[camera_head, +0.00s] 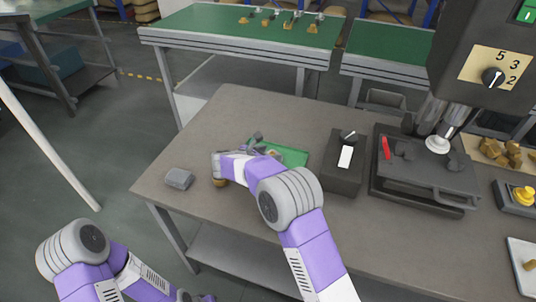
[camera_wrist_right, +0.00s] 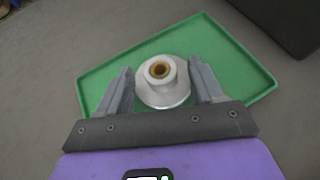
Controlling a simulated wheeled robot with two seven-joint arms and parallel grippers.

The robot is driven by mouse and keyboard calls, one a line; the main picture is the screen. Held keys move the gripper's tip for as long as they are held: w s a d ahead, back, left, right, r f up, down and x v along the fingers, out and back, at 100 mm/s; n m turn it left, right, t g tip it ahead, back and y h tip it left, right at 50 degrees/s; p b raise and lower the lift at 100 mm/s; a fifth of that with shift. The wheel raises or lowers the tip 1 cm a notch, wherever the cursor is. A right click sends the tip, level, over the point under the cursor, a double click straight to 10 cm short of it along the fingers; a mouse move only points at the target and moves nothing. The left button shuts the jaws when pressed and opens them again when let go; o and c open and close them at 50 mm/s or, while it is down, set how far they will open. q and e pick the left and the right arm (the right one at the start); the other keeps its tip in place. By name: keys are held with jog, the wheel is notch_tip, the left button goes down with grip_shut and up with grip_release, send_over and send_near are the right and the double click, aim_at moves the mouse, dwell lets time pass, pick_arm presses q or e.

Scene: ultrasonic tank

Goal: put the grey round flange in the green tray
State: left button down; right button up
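The grey round flange (camera_wrist_right: 164,84) shows in the right wrist view, with a raised hub and a brown centre hole. It is between the two fingers of my right gripper (camera_wrist_right: 162,85), very close to both. I cannot tell whether they press on it. The green tray (camera_wrist_right: 240,65) lies under and around the flange in that view; whether the flange rests on its floor is unclear. In the head view my right gripper (camera_head: 262,146) is over the left part of the green tray (camera_head: 294,157) and hides the flange. My left arm is low at left; its gripper is not clearly seen.
A grey block (camera_head: 179,178) and a brass-coloured part (camera_head: 220,182) are on the table left of the tray. A dark switch box (camera_head: 344,165) stands close to the tray's right. Further right is a drill press (camera_head: 430,175). The table's front-left area is mostly clear.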

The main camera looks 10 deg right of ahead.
jog(key=shift+a+r, duration=0.1)
jog(key=shift+r, duration=0.15)
jog(key=p+v, duration=0.3)
jog(key=v, duration=0.8)
jog(key=shift+s+a, duration=0.25)
jog(key=shift+s, duration=0.1)
